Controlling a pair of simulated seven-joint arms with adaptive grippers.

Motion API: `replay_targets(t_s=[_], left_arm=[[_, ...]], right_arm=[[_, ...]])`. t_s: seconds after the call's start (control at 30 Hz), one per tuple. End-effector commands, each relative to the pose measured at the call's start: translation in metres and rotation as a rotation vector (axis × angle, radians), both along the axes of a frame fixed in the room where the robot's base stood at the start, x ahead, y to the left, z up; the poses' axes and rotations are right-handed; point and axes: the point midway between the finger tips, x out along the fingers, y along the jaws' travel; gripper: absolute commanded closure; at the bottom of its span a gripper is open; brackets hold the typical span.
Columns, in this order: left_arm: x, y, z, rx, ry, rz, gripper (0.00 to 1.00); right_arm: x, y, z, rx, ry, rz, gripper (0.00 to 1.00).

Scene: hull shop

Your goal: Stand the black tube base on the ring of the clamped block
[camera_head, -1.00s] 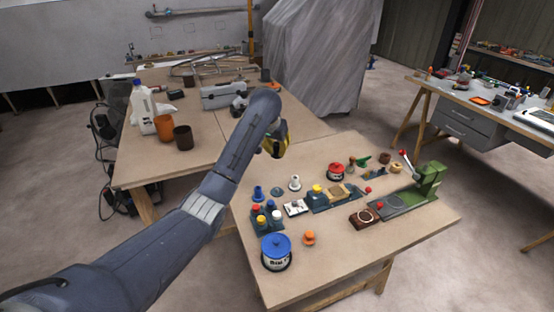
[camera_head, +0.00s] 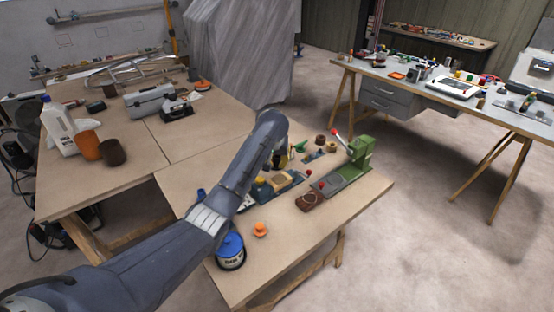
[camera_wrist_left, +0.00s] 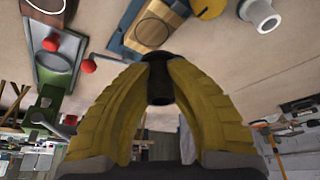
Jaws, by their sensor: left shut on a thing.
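The clamped block (camera_wrist_left: 170,16) is light wood and sits in a blue-green vise (camera_wrist_left: 119,30); a dark ring (camera_wrist_left: 152,31) shows on it. In the head view the block (camera_head: 281,181) is on the near table, partly behind my left arm. My left gripper (camera_wrist_left: 160,62), with yellow fingers, is shut on the black tube base (camera_wrist_left: 159,86), apart from the block. Its fingers hide part of the tube. In the head view the left gripper (camera_head: 278,158) is mostly hidden by my arm. My right gripper is in neither view.
A green press (camera_head: 356,160) stands right of the vise, with a brown block (camera_head: 311,201) in front. A blue-lidded tin (camera_head: 230,250) and an orange knob (camera_head: 260,229) lie nearer. A white flanged part (camera_wrist_left: 262,16) is beside the vise. The table's front right is clear.

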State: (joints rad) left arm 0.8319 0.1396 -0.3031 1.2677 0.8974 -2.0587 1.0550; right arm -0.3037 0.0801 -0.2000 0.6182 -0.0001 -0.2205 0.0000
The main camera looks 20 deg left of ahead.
Motion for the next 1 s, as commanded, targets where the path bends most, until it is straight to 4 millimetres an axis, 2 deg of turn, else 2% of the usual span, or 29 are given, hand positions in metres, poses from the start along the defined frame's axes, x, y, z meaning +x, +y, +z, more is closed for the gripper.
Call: replay_targets(t_s=[0.27,0.7,1.0], left_arm=[[0.006,0.002,-0.007,0.001,0.003,0.047,1.00],[0.005,0.002,-0.042,0.001,0.003,0.046,1.00],[0.005,0.002,-0.056,0.001,0.002,0.046,1.00]], right_arm=[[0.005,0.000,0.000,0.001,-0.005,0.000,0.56],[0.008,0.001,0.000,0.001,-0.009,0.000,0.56],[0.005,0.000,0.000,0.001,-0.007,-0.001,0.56]])
